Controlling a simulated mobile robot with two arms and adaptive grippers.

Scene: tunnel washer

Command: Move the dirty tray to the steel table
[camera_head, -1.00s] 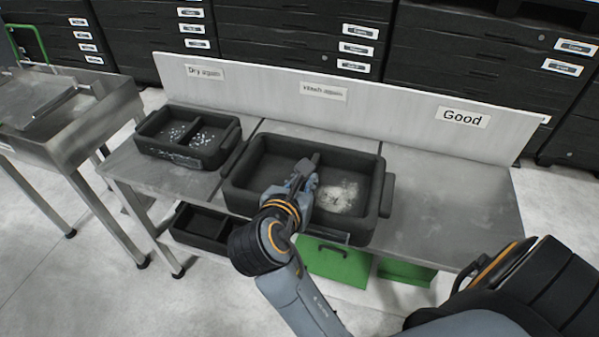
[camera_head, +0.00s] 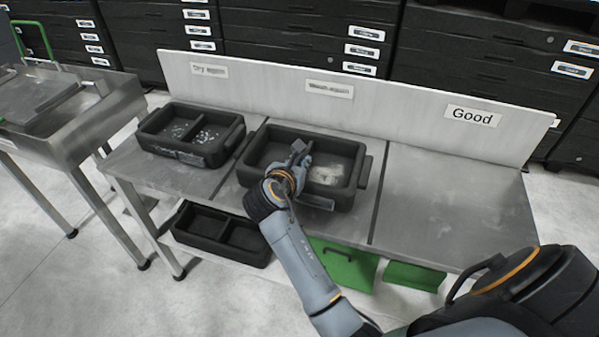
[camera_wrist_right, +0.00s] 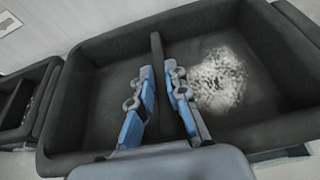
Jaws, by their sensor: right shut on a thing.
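The dirty tray (camera_head: 345,191) is black, with two compartments and a whitish residue in its right one. It is level at the middle section of the steel table (camera_head: 450,205), resting on it or just above; I cannot tell which. My right gripper (camera_head: 301,156) reaches in from the front and is shut on the tray's middle divider. In the right wrist view the tray (camera_wrist_right: 100,88) fills most of the picture. The blue fingers of my right gripper (camera_wrist_right: 160,75) stand on both sides of the divider there. My left gripper is not in view.
A second black two-compartment tray (camera_head: 228,135) with white bits sits on the table's left section. An empty black tray (camera_head: 222,238) is below. Green containers (camera_head: 345,268) stand under the table. The section before the "Good" sign (camera_head: 471,117) is clear. A backboard (camera_head: 400,105) runs behind.

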